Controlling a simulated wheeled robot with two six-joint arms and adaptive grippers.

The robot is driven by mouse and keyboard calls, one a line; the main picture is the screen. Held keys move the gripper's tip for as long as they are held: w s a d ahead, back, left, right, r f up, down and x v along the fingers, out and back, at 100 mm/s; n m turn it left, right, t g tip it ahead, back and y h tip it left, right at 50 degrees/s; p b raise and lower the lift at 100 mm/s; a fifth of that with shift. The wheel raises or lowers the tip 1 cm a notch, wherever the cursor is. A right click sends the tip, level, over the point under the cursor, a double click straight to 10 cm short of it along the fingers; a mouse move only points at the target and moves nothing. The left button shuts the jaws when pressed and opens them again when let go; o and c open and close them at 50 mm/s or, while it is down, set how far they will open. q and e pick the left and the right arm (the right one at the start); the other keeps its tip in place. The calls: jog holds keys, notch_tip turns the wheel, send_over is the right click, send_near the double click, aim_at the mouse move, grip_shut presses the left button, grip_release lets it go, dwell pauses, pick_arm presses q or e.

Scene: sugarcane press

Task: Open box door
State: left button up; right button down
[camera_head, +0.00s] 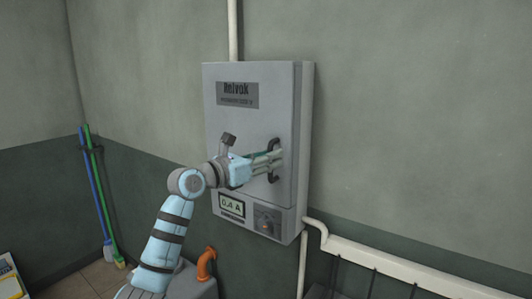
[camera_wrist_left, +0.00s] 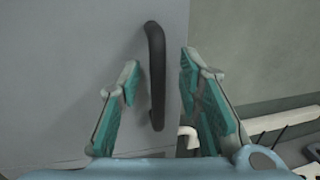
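The grey wall box (camera_head: 250,120) has a closed front door with a dark nameplate. A black vertical bar handle (camera_head: 272,175) is on the right side of the door. My left gripper (camera_head: 278,160) reaches the door at this handle. In the left wrist view the handle (camera_wrist_left: 156,75) stands between the two spread teal-padded fingers of my left gripper (camera_wrist_left: 158,75). Gaps show between the handle and both fingers, so the gripper is open around it. The door surface (camera_wrist_left: 80,60) fills the left of that view. My right gripper is not in view.
White pipes (camera_head: 400,265) run at lower right. Blue and green poles (camera_head: 100,195) lean in the left corner.

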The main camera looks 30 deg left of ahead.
pick_arm(q)
jog(key=shift+w+a+f, duration=0.1)
jog(key=shift+c, duration=0.3)
grip_shut()
